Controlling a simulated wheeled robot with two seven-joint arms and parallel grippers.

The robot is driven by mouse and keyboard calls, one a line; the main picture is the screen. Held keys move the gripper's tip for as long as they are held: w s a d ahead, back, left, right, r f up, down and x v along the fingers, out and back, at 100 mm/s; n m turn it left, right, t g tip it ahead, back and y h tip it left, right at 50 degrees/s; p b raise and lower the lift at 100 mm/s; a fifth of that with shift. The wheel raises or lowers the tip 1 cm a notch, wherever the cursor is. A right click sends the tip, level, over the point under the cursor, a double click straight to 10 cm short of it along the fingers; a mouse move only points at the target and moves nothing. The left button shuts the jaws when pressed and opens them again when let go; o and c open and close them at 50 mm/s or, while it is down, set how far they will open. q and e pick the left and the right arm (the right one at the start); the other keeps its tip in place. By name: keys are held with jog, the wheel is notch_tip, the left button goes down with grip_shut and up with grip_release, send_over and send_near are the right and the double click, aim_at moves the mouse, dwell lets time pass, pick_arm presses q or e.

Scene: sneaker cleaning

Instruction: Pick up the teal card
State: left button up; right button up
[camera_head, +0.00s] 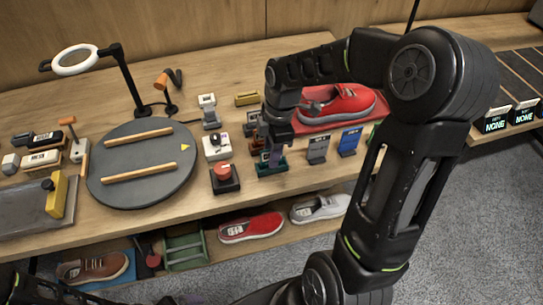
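A small teal card stand (271,168) is on the wooden table, just right of the red button box. My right gripper (272,150) points down directly above and behind it, its fingers around the upper part of the teal piece. The fingers and the wrist hide most of the card, and I cannot tell whether they touch or grip it. Dark parts of my arms show along the bottom edge, but my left gripper is not in view.
Grey (318,150) and blue (349,142) card stands are close to the right. A red sneaker (350,103) lies on a red mat behind. The red button box (224,178) and round turntable (115,190) are to the left. Shoes sit on the shelf below.

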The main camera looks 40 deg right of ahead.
jog(key=shift+f, duration=0.25)
dwell(0.4)
grip_shut()
dwell(0.4)
